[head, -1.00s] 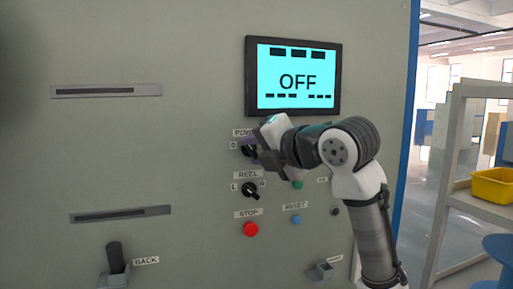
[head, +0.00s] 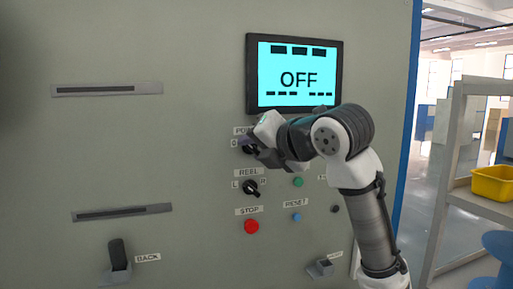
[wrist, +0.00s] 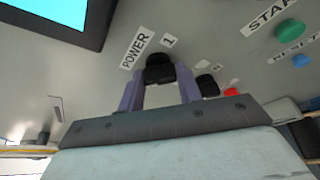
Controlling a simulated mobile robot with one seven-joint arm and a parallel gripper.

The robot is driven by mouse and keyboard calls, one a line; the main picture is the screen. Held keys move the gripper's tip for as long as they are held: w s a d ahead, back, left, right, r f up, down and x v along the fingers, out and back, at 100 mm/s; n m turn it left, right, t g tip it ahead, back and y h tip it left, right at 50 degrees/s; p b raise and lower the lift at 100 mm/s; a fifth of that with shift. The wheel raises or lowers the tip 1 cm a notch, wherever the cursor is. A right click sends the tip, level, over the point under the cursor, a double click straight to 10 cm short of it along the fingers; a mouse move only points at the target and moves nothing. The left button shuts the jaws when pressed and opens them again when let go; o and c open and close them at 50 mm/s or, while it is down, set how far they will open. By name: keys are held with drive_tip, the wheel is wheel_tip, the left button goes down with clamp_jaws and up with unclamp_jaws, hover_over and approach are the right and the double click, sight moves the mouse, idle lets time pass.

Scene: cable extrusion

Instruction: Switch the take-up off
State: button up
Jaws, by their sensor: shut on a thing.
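The take-up's panel carries a screen (head: 298,78) that reads OFF on a cyan ground. Below it is the black POWER knob (head: 249,148), partly hidden by my gripper in the head view. In the wrist view the POWER knob (wrist: 160,70) sits between the two purple fingers of my gripper (wrist: 159,86), with its label and a "1" beside it. My gripper (head: 257,145) is at the panel, shut on the POWER knob. The "0" mark is just left of the knob in the head view.
Below are the REEL knob (head: 251,188), red STOP button (head: 251,227), green button (head: 298,182) and blue RESET button (head: 296,217). A BACK lever (head: 118,255) sticks out at lower left. A shelf with a yellow bin (head: 493,183) stands at the right.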

drive_tip(key=o, duration=1)
drive_tip(key=shift+s+d, duration=0.1)
drive_tip(key=b+v, duration=0.3)
drive_tip(key=v, duration=1)
drive_tip(key=shift+s+d, duration=0.15)
drive_tip(key=shift+s, duration=0.15)
